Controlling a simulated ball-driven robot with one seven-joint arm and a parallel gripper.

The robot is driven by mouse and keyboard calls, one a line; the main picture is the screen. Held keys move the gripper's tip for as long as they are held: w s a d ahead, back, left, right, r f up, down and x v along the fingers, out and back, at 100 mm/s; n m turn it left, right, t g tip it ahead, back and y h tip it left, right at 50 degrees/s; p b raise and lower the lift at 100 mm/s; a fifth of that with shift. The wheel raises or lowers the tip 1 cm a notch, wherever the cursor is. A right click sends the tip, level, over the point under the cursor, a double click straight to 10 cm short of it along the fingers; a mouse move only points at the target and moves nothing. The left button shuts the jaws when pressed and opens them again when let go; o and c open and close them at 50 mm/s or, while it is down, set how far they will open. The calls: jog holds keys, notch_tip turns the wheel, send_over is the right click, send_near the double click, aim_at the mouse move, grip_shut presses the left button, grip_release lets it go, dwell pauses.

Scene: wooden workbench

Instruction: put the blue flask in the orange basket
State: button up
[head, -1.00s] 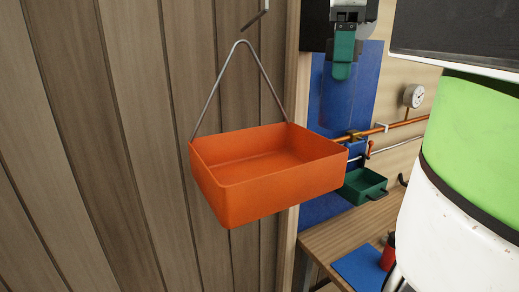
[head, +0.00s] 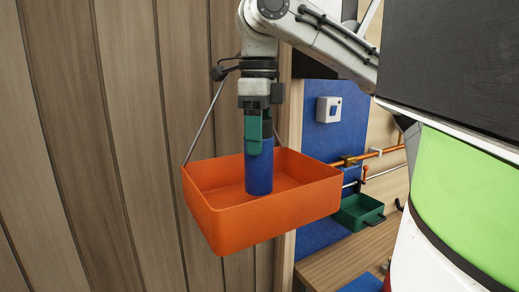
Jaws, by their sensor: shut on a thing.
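The orange basket (head: 262,220) hangs from a thin metal hanger in front of the wooden plank wall. The blue flask (head: 259,172) is upright, with its lower part inside the outline of the basket's opening. My gripper (head: 256,140) points straight down over the basket and is shut on the upper part of the flask. The near wall does not cover the flask's lower end, but I cannot tell whether it touches the basket floor.
Copper and white pipes run along the back wall. A white switch box (head: 329,109) is on the blue panel.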

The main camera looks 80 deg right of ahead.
jog(key=shift+f, duration=1.45)
jog(key=shift+f, duration=0.2)
jog(key=o, duration=1.3)
jog(key=shift+r, duration=0.15)
notch_tip(320, 180, up, 12)
jog(key=shift+r+p, duration=0.1)
jog(key=shift+p, duration=0.4)
